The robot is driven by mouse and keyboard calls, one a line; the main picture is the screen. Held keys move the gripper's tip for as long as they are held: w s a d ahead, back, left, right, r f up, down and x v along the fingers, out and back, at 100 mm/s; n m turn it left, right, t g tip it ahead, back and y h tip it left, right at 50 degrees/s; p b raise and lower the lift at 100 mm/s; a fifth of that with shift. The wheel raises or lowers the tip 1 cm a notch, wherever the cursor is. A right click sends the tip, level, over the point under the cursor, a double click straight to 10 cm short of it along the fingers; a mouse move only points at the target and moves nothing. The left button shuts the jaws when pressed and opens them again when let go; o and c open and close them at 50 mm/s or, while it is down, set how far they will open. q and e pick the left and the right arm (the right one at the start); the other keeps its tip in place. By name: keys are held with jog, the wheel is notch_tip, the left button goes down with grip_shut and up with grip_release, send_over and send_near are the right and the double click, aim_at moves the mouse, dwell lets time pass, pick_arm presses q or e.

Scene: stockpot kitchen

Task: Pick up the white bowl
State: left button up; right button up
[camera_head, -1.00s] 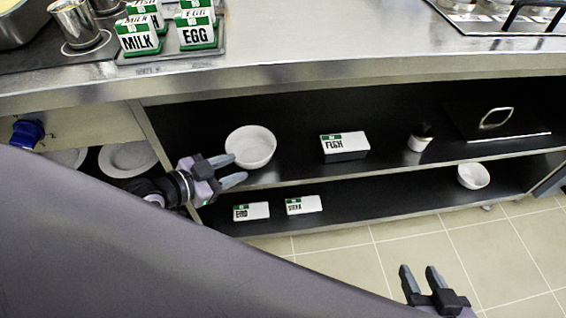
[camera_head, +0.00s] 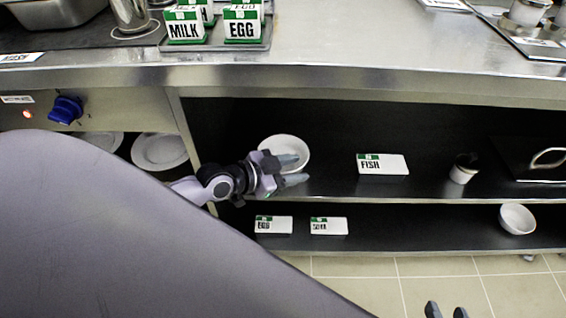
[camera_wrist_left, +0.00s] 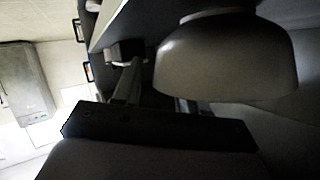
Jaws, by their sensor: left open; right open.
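A white bowl (camera_head: 291,143) stands on the upper shelf under the counter, near its left end. My left gripper (camera_head: 298,170) is open at the bowl's front lower side, and its fingers cover part of the bowl. In the left wrist view the bowl (camera_wrist_left: 226,58) fills the upper right, close to the gripper's fingers (camera_wrist_left: 155,95); I cannot tell whether they touch it. A second white bowl (camera_head: 517,219) sits on the lower shelf at the right. My right gripper (camera_head: 446,310) is open and empty at the bottom edge, with only its fingertips showing.
A FISH box (camera_head: 383,164) and a small dark-topped jar (camera_head: 463,170) stand right of the bowl on the upper shelf (camera_head: 330,180). Two labelled boxes (camera_head: 273,225) lie on the shelf below. Plates (camera_head: 159,152) are at the left. The counter edge (camera_head: 350,82) overhangs the shelves.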

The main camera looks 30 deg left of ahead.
pick_arm(q)
jog(key=shift+w, duration=0.1)
grip_shut()
